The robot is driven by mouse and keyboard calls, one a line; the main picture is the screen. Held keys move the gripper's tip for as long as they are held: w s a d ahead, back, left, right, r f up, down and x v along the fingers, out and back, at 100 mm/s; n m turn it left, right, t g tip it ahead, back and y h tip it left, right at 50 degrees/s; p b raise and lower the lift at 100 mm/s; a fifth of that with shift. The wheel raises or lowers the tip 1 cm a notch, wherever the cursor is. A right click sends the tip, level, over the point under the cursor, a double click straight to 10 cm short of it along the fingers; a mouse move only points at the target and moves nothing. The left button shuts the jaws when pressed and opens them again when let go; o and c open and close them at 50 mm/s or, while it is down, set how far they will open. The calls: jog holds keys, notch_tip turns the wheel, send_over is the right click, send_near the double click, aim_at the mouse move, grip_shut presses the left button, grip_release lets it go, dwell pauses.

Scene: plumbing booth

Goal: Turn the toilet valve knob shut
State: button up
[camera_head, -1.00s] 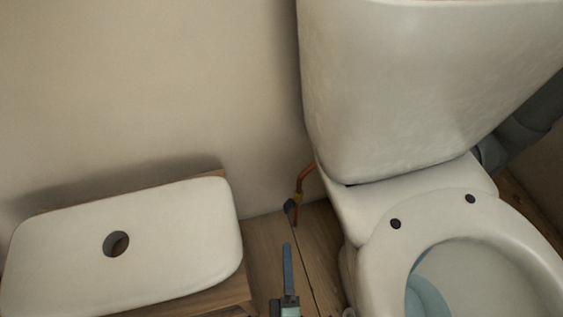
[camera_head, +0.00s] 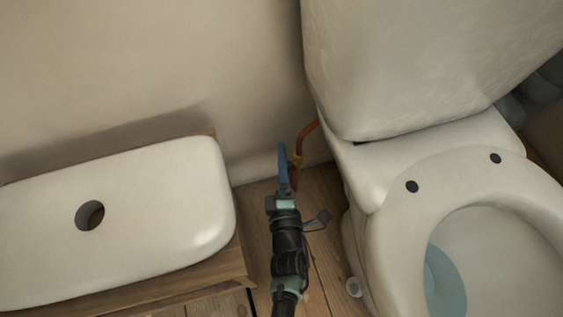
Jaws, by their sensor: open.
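A copper pipe (camera_head: 306,134) comes out from beside the toilet (camera_head: 400,170) and bends down along the wall, with a yellowish fitting (camera_head: 298,161) on its lower part. The valve knob at the pipe's lower end is hidden behind my gripper. My gripper (camera_head: 284,155) is open, its blue fingers seen nearly edge-on and overlapping. The fingertips appear just left of the pipe and fitting. I cannot tell whether they touch the knob or are around it.
The toilet bowl and tank fill the right side. At left, a white lid (camera_head: 160,215) with a round hole lies on a wooden stand (camera_head: 225,268). Between them is a narrow strip of wooden floor (camera_head: 325,195), with the wall behind.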

jog(key=shift+w, duration=0.5)
grip_shut()
jog(key=shift+s+d+r+m+t+h, duration=0.1)
jog(key=shift+r+m+t+h, duration=0.3)
jog(key=shift+m+t, duration=0.75)
jog(key=shift+s+r+m+t+h, duration=0.15)
jog(key=shift+m+t+h, duration=0.5)
jog(key=shift+m, duration=0.8)
jog(key=shift+w+d+r+m+t+h, duration=0.1)
jog(key=shift+r+m+t+h, duration=0.25)
jog(key=shift+m+t, duration=0.8)
jog(key=shift+s+r+m+h, duration=0.15)
jog(key=shift+m+h, duration=0.25)
jog(key=shift+m, duration=0.45)
